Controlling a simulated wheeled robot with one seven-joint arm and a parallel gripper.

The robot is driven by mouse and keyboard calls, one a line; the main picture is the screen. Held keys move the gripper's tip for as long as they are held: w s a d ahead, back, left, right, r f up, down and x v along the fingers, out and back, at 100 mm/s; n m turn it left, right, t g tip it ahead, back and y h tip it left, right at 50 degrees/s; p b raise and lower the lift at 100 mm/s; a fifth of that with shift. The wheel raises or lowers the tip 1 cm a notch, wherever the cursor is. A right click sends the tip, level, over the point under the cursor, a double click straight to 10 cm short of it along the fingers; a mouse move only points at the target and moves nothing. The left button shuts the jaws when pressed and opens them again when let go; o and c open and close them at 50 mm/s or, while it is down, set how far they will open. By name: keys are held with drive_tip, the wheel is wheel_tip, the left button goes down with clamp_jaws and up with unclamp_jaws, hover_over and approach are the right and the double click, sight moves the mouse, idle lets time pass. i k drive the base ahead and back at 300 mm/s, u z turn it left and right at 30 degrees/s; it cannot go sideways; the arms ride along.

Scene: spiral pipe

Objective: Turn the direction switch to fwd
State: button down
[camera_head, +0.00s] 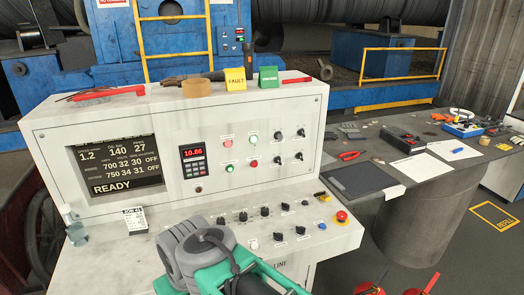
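The white control console (110,111) fills the middle of the view. Its upright panel carries several black rotary knobs (278,136) at the right. Its sloping desk carries more black knobs (264,211) in rows. The labels are too small to read, so I cannot tell which knob is the direction switch or how it is set. My grey and green arm (195,250) rises at the bottom centre, over the front of the desk, and hides part of it. I cannot make out my gripper's fingers in this view.
A READY display (120,170), a red-digit meter (193,161) and a red emergency button (342,216) are on the console. A bottle (75,228) and a small card (134,220) stand at its left. A side table (425,168) holds papers and tools. Red parts (412,291) show bottom right.

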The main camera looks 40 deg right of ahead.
sight(300, 132)
drive_tip(key=z, duration=2.8)
drive_tip(key=i, duration=0.6)
drive_tip(key=u, duration=2.6)
